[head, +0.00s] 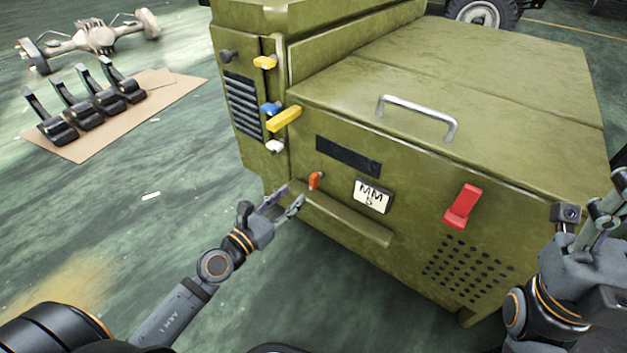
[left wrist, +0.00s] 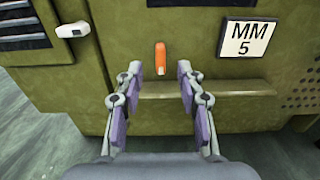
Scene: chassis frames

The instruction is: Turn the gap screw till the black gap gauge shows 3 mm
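An orange knob (head: 315,180), which may be the gap screw, sticks out of the green cabinet's front. It also shows in the left wrist view (left wrist: 160,57). A white plate (head: 371,196) to its right reads "MM 5"; it shows in the left wrist view too (left wrist: 247,39). A black strip (head: 348,156) above shows no readable figure, and I cannot tell if it is the gauge. My left gripper (head: 283,198) is open and empty, short of the knob, its fingers spread below and either side of it in the wrist view. My right gripper (head: 607,205) is at the right edge; its opening is unclear.
The green cabinet (head: 500,90) has a ledge (head: 345,218) under the knob and a red lever (head: 462,206) at right. Yellow (head: 284,118), blue (head: 270,108) and white (head: 275,146) knobs sit at left.

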